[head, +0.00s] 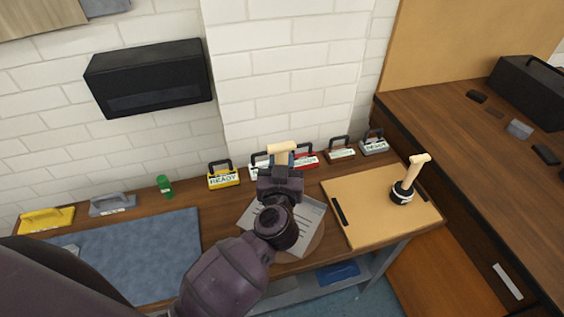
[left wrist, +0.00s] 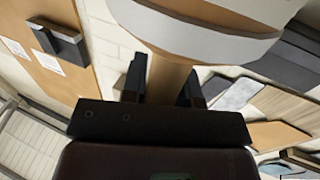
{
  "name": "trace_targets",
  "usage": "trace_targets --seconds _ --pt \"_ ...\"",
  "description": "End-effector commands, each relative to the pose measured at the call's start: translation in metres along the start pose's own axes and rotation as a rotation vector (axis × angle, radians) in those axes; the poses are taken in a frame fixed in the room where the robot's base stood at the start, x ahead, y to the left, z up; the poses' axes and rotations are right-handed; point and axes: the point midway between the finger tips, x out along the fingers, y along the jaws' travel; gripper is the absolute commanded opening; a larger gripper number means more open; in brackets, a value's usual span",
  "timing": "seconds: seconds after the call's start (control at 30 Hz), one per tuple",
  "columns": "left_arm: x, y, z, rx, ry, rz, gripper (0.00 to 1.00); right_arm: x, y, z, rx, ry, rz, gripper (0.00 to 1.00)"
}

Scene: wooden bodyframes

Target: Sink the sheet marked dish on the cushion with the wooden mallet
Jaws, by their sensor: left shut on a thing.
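My left gripper (head: 282,168) is shut on the handle of a mallet (head: 282,148), whose pale wooden end shows above the jaws. In the left wrist view the wooden handle (left wrist: 168,78) runs between the fingers to a broad round head (left wrist: 200,30) with a whitish band. White printed sheets (head: 312,214) lie under and around my left wrist on a round brown base (head: 313,243). My wrist hides much of them, so I cannot make out a sheet marked dish. My right gripper is out of view.
A black-headed tool with a wooden T-handle (head: 411,174) stands on a tan board (head: 362,222) at right. Labelled blocks, including a yellow READY one (head: 223,176), line the wall. A blue mat (head: 130,250) covers the left. A black box (head: 150,77) hangs above.

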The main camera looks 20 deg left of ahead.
Motion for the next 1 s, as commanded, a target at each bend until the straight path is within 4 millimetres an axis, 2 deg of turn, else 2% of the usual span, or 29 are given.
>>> trace_targets --seconds 0.23,0.7,0.83,1.0 --pt "-0.004 0.0 -0.001 0.0 0.001 0.0 0.0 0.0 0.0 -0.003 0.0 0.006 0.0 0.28" --pt "-0.075 0.002 -0.016 0.0 0.0 0.001 0.0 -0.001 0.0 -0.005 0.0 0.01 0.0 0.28" --pt "-0.087 0.002 -0.02 0.0 0.0 0.0 0.0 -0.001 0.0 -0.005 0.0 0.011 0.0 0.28" --pt "-0.09 0.002 -0.02 0.001 0.001 0.0 0.0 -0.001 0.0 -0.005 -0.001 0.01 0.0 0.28"
